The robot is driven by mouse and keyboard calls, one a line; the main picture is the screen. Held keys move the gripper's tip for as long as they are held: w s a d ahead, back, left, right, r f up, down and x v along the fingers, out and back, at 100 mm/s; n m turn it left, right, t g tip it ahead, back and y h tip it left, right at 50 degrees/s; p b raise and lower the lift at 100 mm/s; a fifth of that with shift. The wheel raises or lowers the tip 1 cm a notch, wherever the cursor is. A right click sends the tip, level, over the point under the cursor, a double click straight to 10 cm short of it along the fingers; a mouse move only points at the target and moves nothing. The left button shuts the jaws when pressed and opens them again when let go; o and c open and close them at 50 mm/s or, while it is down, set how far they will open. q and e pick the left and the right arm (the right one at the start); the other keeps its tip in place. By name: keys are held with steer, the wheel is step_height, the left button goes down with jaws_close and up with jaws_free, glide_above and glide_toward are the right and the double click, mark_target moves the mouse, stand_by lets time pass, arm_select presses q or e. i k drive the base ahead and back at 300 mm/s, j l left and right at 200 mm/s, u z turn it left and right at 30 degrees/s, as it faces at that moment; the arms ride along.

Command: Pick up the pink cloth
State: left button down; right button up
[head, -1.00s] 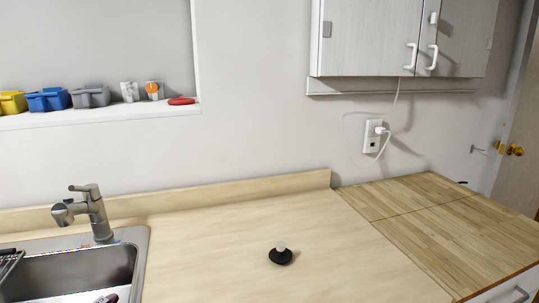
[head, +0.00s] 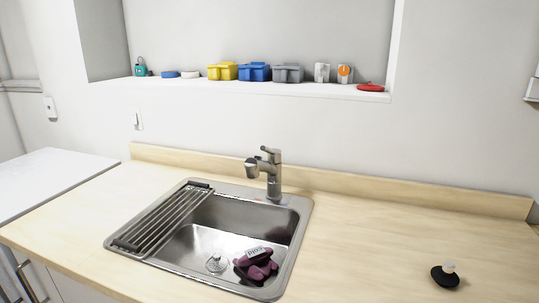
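A crumpled dark pink or purple cloth-like item (head: 257,266) lies in the basin of the metal sink (head: 302,232), at its front right near the drain. A pale label with lettering shows on top of it. I cannot tell for sure that all of it is cloth. Neither of my grippers shows in the head view.
A drying rack (head: 168,218) covers the sink's left side, and a faucet (head: 268,172) stands behind the basin. Containers, including a yellow bin (head: 222,71), line the wall ledge.

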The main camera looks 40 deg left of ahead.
mark_target(257, 265)
steer(key=u, duration=1.25)
steer(key=i+j+z, duration=0.2)
steer(key=k+l, duration=0.1)
